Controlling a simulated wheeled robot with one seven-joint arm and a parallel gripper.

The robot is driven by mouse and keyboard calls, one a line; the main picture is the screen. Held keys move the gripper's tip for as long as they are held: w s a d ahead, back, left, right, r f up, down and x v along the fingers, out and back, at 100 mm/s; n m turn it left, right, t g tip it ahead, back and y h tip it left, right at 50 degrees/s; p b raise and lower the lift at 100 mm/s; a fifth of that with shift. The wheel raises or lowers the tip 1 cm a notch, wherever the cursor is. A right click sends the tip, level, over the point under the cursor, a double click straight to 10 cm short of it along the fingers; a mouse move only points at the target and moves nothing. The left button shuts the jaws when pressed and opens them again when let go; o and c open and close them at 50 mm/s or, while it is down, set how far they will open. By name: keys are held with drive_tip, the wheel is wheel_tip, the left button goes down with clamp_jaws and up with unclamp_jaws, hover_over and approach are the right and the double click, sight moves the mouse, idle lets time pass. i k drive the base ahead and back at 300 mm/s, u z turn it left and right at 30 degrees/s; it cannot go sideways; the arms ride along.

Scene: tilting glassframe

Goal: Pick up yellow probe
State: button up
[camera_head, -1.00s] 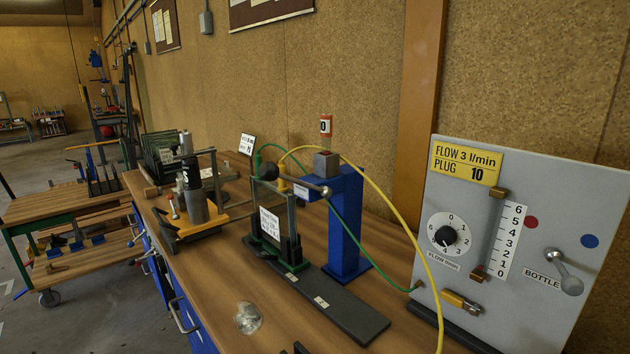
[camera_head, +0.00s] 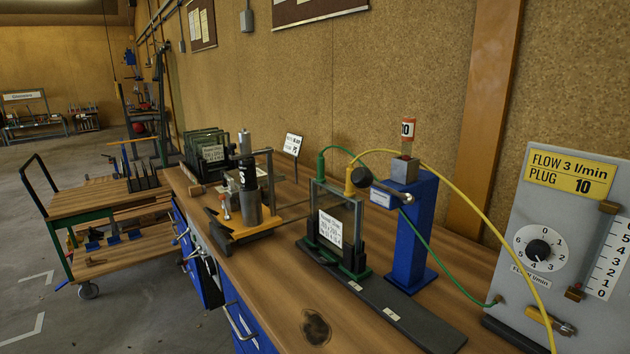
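The yellow probe (camera_head: 350,181) stands upright at the top right corner of a dark-framed glass pane (camera_head: 337,222) on the bench. A yellow cable (camera_head: 470,208) runs from its top over the blue post and down toward the flow panel. A green probe (camera_head: 320,165) with a green cable is at the pane's top left corner. Just right of the yellow probe is a dark round knob (camera_head: 361,177) on a metal lever. My gripper is not in view.
A blue post (camera_head: 411,228) stands close right of the pane. A grey flow panel (camera_head: 562,200) is at the right. A dark plate (camera_head: 400,315) lies in front; a round patch (camera_head: 316,327) marks the bench.

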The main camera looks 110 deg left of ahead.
sight(349, 192)
drive_tip(key=z, duration=0.05)
drive_tip(key=k, duration=2.1)
drive_tip(key=u, duration=2.2)
drive_tip(key=i, duration=1)
drive_tip(key=u, duration=0.05)
